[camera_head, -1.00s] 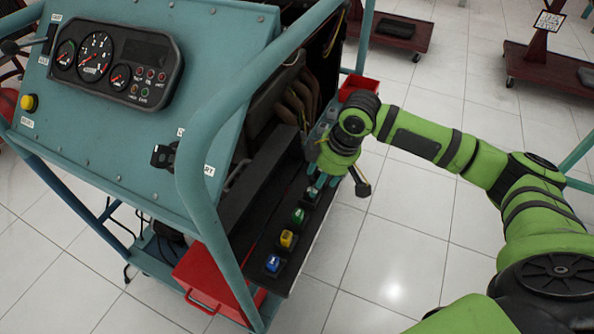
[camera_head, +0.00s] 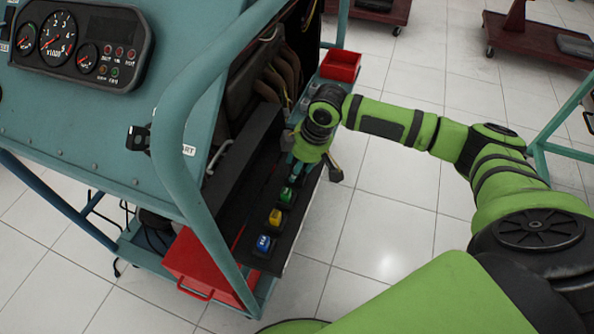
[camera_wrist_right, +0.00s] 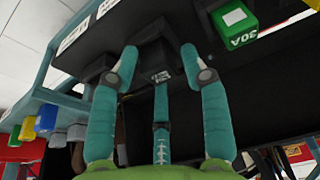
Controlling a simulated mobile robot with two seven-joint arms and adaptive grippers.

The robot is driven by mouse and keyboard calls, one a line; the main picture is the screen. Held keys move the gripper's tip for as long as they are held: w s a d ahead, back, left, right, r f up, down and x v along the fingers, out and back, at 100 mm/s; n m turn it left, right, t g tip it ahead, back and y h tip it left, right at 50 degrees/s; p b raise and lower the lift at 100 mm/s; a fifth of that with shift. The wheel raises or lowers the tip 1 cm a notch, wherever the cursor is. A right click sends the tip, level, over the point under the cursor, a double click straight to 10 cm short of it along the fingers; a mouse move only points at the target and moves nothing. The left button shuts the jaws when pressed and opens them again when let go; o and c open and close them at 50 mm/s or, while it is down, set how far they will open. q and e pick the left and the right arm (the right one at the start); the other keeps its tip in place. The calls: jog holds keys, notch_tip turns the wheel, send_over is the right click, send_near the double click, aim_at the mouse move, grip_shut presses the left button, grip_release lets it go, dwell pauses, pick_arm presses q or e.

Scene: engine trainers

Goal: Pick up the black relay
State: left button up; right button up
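The black relay (camera_wrist_right: 158,48) shows in the right wrist view as a dark block with small white print on its near edge. My right gripper (camera_wrist_right: 160,58) has its teal fingers spread around it, one on each side and a third in front. Thin gaps seem to remain between the side fingers and the relay; contact is hard to judge. In the head view my right gripper (camera_head: 297,165) is over the far end of the relay row, and my arm hides the black relay there. My left gripper is in neither current view.
A green relay marked 30A (camera_wrist_right: 236,22) sits beside the right finger. Yellow (camera_head: 275,217) and blue (camera_head: 263,243) relays continue the row on the black shelf. A teal frame rail (camera_head: 185,150) runs close to the left. A red bin (camera_head: 340,66) stands behind; a red toolbox (camera_head: 195,266) sits below.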

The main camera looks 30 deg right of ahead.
jog(key=c, duration=0.4)
jog(key=shift+a+r, duration=0.1)
jog(key=shift+r, duration=0.3)
grip_shut()
jog(key=v, duration=0.1)
jog(key=p+v, duration=0.1)
jog(key=v, duration=0.2)
jog(key=shift+a+r, duration=0.1)
jog(key=shift+a, duration=0.15)
pick_arm(q)
jog(key=shift+w+a+t+p, duration=0.4)
jog(key=shift+t+p, duration=0.3)
jog(key=shift+p, duration=0.3)
pick_arm(e)
jog(key=s+d+r, duration=0.2)
jog(key=s+r, duration=0.4)
jog(key=s, duration=0.4)
jog(key=shift+s, duration=0.35)
